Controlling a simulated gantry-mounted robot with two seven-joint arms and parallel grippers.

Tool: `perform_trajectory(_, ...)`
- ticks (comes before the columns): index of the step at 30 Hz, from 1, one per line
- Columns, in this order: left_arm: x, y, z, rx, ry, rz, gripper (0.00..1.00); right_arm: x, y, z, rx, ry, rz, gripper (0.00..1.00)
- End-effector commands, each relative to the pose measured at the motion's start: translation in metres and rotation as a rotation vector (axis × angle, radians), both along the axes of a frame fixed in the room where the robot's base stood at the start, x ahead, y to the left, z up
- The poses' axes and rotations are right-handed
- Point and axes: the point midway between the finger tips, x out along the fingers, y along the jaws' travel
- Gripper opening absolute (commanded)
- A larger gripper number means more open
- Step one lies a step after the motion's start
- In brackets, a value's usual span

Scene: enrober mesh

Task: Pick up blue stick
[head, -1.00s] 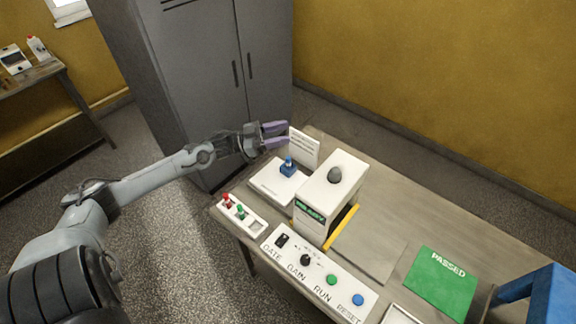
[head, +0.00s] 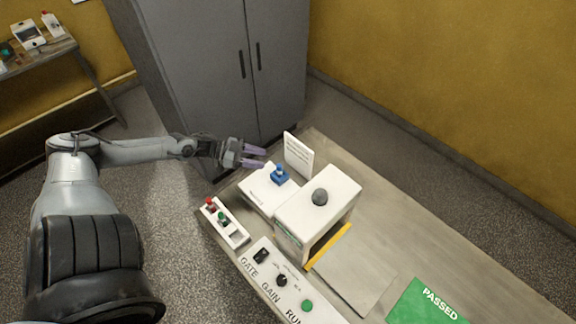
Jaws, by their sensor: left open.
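The blue stick (head: 279,175) is a short blue piece standing upright on a white flat plate (head: 262,192) at the back left of the table. My left gripper (head: 264,156) has purple fingers, is open and empty, and appears just behind and to the left of the blue stick, apart from it. The height of the fingers above the plate is hard to tell. My right gripper does not show.
A white machine (head: 325,195) with a grey knob stands right of the plate. A white sign (head: 298,155) stands behind the blue stick. A grey cabinet (head: 215,75) stands behind the table.

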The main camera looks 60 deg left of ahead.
Motion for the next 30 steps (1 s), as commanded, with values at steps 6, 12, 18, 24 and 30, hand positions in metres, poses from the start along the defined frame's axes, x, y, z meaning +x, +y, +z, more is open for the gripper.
perform_trajectory(6, 0.024, -0.016, -0.011, -0.001, -0.003, -0.002, 0.51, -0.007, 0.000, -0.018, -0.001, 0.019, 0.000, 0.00)
perform_trajectory(12, 0.038, -0.025, -0.015, 0.001, 0.000, -0.001, 0.51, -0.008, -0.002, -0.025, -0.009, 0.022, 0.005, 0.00)
perform_trajectory(18, 0.043, -0.031, -0.018, -0.001, -0.001, -0.002, 0.51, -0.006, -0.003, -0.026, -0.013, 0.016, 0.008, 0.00)
perform_trajectory(24, 0.059, -0.047, -0.029, -0.001, -0.004, -0.002, 0.51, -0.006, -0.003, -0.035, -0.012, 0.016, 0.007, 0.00)
perform_trajectory(30, 0.073, -0.057, -0.034, 0.000, -0.002, 0.000, 0.51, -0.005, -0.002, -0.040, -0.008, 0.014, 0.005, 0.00)
